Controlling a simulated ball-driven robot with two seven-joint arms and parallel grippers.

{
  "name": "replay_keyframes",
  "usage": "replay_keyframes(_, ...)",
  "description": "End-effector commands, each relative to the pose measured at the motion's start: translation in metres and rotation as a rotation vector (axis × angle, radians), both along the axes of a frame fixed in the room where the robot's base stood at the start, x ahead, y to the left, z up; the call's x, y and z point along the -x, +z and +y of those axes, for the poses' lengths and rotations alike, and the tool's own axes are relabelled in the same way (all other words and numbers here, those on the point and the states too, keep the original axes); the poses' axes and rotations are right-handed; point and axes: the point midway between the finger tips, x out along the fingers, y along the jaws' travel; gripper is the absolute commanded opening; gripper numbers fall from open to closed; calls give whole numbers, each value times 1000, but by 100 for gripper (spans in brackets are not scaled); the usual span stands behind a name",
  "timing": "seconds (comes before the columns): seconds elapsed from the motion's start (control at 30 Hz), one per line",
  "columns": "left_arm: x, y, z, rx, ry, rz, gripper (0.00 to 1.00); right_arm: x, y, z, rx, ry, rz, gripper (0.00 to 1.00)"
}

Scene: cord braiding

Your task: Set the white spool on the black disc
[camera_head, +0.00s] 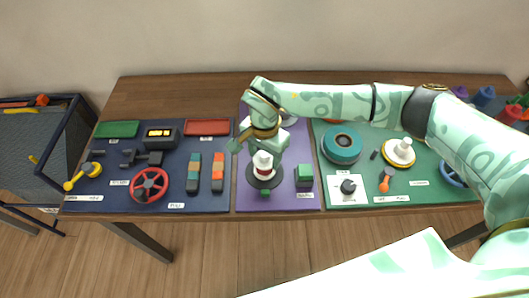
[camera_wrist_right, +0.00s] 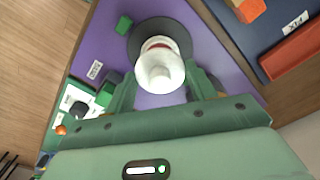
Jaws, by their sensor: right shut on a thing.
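The white spool (camera_head: 263,160), with a dark red band around its middle, stands upright over the black disc (camera_head: 252,181) on the purple mat. In the right wrist view the spool (camera_wrist_right: 160,66) covers the middle of the black disc (camera_wrist_right: 179,32). I cannot tell whether its base touches the disc. My right gripper (camera_head: 262,150) reaches down from above and is shut on the spool, with one finger on each side in the wrist view. My left gripper is not in view.
A green block (camera_head: 304,176) is right of the disc, and a small green block (camera_head: 265,193) lies in front of it. A navy mat (camera_head: 115,190) with a red handwheel (camera_head: 149,186) lies left. A green mat with a teal round part (camera_head: 341,146) lies right, under my right arm.

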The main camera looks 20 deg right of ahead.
Motion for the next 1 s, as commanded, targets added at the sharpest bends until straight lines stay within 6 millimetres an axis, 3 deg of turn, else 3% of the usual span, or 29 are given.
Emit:
replay_keyframes(0.2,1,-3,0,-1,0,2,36,0,-7,0,1,1,1,35)
replay_keyframes(0.23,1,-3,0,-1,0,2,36,0,-7,0,1,1,1,58)
replay_keyframes(0.3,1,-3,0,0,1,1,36,0,-7,0,0,0,0,77)
replay_keyframes(0.33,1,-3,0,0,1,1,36,0,-7,0,0,0,0,80)
replay_keyframes(0.77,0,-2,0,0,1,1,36,0,-6,0,0,0,0,80)
replay_keyframes(1.0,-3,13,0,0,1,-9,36,-1,14,0,1,1,-3,80)
